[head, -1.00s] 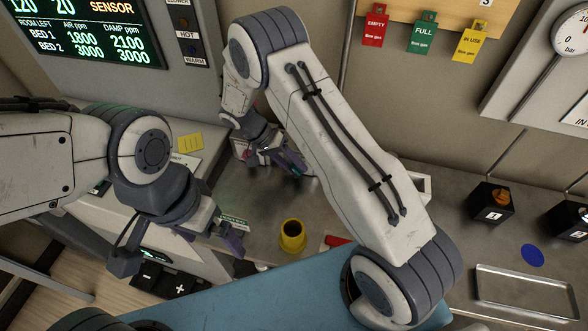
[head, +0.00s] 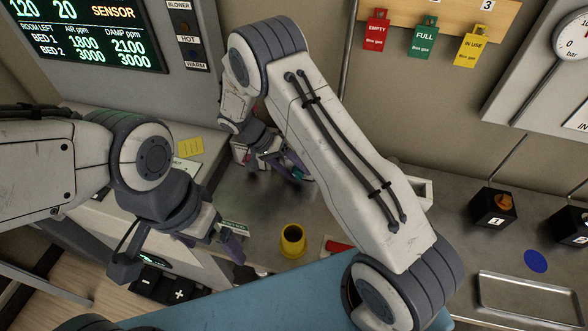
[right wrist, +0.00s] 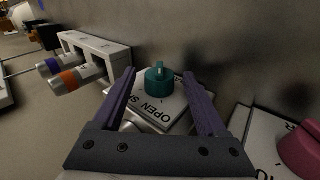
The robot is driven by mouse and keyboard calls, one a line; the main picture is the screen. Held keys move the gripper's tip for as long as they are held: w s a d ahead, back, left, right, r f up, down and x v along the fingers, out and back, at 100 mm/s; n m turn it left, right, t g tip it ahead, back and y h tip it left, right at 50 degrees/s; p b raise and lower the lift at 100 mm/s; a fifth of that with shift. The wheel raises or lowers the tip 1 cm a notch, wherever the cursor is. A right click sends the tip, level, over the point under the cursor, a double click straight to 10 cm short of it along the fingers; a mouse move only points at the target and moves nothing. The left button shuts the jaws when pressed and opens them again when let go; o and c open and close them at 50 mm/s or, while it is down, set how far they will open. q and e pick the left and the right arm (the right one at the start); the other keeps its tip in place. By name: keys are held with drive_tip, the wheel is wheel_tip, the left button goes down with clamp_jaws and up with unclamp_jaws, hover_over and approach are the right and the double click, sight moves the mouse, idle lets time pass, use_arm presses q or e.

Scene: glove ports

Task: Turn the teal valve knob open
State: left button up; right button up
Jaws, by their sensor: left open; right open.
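The teal valve knob (right wrist: 160,80) stands on a white plate (right wrist: 150,108) lettered "OPEN" and another partly hidden word, in the right wrist view. Its raised grip has a pale mark near the top. My right gripper (right wrist: 162,92) is open, with its two purple fingers on either side of the knob in that view; I cannot tell whether they touch it. In the head view my right gripper (head: 285,165) is by the back wall, and a bit of teal shows at its fingers. My left gripper (head: 225,240) is open and empty, left of the yellow cup.
A yellow cup (head: 293,240) stands on the metal bench. A pink knob (right wrist: 298,150) is right of the plate in the right wrist view. A white rack (right wrist: 95,50) with blue- and orange-banded cylinders is to the left. Black numbered boxes (head: 492,207) stand at right.

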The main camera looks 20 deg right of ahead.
drive_tip(key=b+v, duration=0.3)
drive_tip(key=v, duration=0.7)
drive_tip(key=shift+r, duration=0.2)
drive_tip(key=shift+a+r, duration=0.1)
drive_tip(key=shift+a, duration=0.05)
